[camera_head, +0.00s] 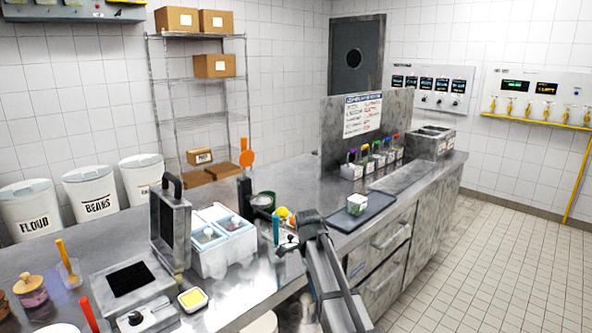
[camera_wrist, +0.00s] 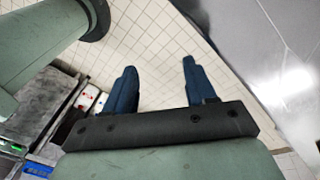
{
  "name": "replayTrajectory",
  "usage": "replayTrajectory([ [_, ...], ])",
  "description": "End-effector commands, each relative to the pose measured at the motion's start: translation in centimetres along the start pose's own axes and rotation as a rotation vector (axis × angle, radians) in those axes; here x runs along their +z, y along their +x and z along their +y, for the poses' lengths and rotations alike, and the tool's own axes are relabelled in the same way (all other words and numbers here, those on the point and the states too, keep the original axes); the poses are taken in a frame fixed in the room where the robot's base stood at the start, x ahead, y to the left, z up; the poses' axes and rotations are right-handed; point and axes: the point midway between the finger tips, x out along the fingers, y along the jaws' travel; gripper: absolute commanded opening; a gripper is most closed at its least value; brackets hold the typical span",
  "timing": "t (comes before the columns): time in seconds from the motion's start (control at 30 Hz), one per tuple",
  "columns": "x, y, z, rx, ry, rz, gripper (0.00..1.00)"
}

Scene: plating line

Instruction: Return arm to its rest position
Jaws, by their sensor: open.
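My gripper (camera_wrist: 159,65) shows in the wrist view with its two dark blue fingers spread apart. Nothing is between them; pale wall or floor tiles show through the gap. In the head view my dark grey arm rises from the bottom edge, over the front of the steel counter (camera_head: 290,205). Its bent end is near several small colourful items, and I cannot make out the fingers there.
A container of white and green contents (camera_head: 357,204) is on a dark tray (camera_head: 372,217). A blue-white two-well unit (camera_head: 222,240) and an open press (camera_head: 170,232) stand left of my arm. Labelled bins (camera_head: 90,194) line the wall. The tiled floor at right (camera_head: 480,265) is clear.

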Motion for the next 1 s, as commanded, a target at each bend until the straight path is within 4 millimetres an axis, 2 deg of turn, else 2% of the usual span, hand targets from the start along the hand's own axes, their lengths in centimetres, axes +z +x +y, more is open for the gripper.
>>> replayTrajectory([
  [0.03, -0.8, 1.4, 0.1, 0.003, -0.019, -0.005, 0.56],
  [0.17, -2.7, 5.0, 0.0, 0.004, -0.086, -0.020, 0.56],
  [0.4, -6.7, 13.2, 0.8, 0.001, -0.245, -0.055, 0.56],
  [0.67, -5.9, 21.9, 4.5, 0.061, -0.428, -0.079, 0.56],
  [1.0, -5.2, 32.4, 11.2, 0.132, -0.672, -0.133, 0.56],
])
